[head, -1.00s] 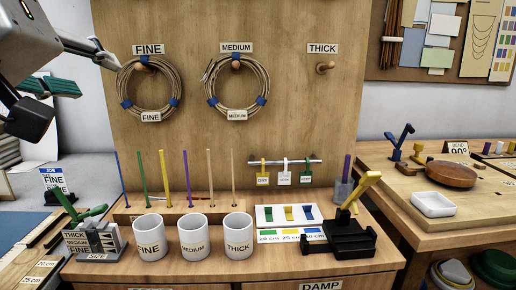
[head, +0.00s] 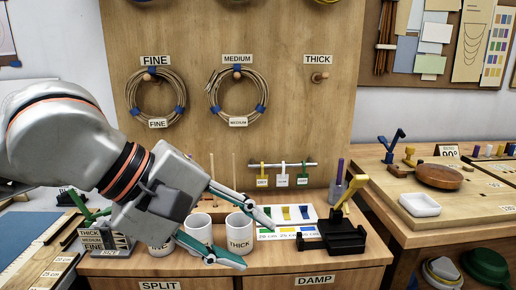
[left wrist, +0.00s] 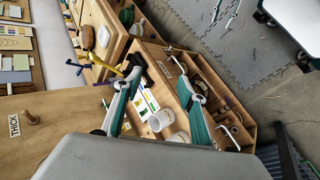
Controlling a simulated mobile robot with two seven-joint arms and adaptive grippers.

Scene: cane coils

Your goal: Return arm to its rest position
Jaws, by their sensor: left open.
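My left arm comes in from the left in the head view, and its gripper (head: 258,246) is over the front of the bench by the cups. Its teal fingers are spread apart with nothing between them. The left wrist view also shows the open, empty gripper (left wrist: 154,68), with the bench beyond it. The FINE coil (head: 133,97) and the MEDIUM coil (head: 261,92) hang on their pegs on the wooden board. The THICK peg (head: 319,77) is bare. My right gripper does not show.
The THICK cup (head: 239,238) and the middle cup (head: 198,229) stand close behind the fingers; the FINE cup is mostly hidden by the arm. A black fixture (head: 340,237) with a yellow lever stands to the right. A side table holds a white dish (head: 420,205).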

